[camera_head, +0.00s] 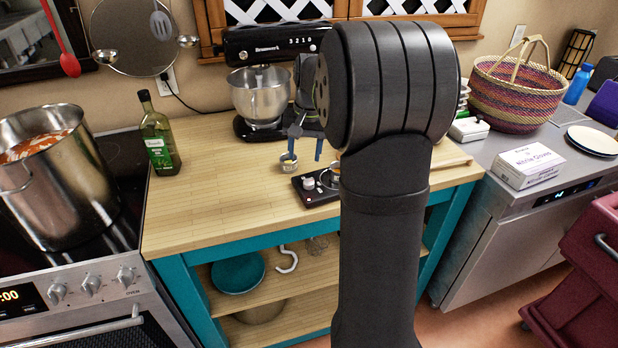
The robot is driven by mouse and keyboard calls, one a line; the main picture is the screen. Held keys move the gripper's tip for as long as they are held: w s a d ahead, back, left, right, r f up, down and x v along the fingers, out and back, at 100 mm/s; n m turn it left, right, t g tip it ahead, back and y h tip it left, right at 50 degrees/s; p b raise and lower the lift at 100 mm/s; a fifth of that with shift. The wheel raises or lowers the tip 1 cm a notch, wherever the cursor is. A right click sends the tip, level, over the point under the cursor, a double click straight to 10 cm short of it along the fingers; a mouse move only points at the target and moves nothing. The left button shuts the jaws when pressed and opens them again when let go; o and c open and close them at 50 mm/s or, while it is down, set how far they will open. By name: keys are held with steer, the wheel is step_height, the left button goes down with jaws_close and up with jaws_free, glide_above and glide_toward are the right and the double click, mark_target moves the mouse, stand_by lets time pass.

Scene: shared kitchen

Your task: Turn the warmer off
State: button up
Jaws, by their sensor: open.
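The warmer (318,196) is a small flat black unit on the wooden worktop, partly hidden on its right behind my arm. It has a light knob (308,183) on its left part and a small red light on its front edge. A small round vessel or plate (328,179) shows at its right, cut off by my arm. My gripper (304,158) has two blue fingers spread apart and pointing down. It appears just above and behind the knob in the picture. I cannot tell the exact gap, and I see nothing held between the fingers.
A small cup with yellow contents (288,163) stands by the left fingertip. The stand mixer (260,95) is behind. An olive oil bottle (160,140) and a large pot (45,180) are left. A gloves box (529,165) is right. The worktop's left-front (215,205) is clear.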

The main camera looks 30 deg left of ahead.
mark_target(309, 181)
step_height(309, 181, up, 8)
steer(key=d+m, duration=0.1)
steer(key=m, duration=0.7)
steer(key=shift+h, duration=0.4)
steer(key=f, duration=1.1)
steer(key=w+f, duration=0.1)
steer(key=f, duration=0.5)
steer(key=shift+a+f, duration=0.15)
steer(key=shift+f, duration=0.1)
steer(key=c, duration=1)
steer(key=shift+o, duration=0.2)
